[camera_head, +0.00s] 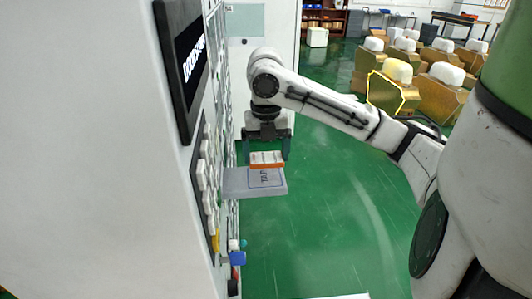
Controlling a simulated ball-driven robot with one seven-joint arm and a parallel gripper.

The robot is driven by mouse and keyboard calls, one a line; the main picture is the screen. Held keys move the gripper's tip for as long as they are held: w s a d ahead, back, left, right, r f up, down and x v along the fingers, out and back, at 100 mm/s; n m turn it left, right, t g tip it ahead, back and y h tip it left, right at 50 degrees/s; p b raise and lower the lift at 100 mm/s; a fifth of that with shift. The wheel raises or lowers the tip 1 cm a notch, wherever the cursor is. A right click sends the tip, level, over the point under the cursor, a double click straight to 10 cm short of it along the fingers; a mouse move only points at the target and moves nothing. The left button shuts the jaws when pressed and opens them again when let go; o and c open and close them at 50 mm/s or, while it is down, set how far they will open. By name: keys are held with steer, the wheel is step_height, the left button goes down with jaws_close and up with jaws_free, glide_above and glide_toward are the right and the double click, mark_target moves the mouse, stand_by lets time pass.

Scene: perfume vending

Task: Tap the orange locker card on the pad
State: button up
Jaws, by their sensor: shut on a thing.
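The orange locker card (267,165) shows a pale face with an orange edge, low between the fingers of my gripper (266,155). My gripper points down and is shut on the card. The card is at the back part of the grey pad (240,184), in front of the dark TAP marking. The pad sticks out to the right from the white machine. I cannot tell whether the card touches the pad or is just above it.
The white machine (100,150) fills the left side, with a dark screen (182,65) and a column of white buttons (206,180). Small coloured items (237,257) sit below the pad. Green floor (320,230) is open to the right. Several boxy units (392,90) stand at the back right.

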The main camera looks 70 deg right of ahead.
steer(key=shift+r, duration=0.35)
steer(key=s+d+b, duration=0.1)
steer(key=s+d, duration=0.3)
steer(key=s, duration=0.5)
steer(key=shift+s, duration=0.15)
stand_by(1.5)
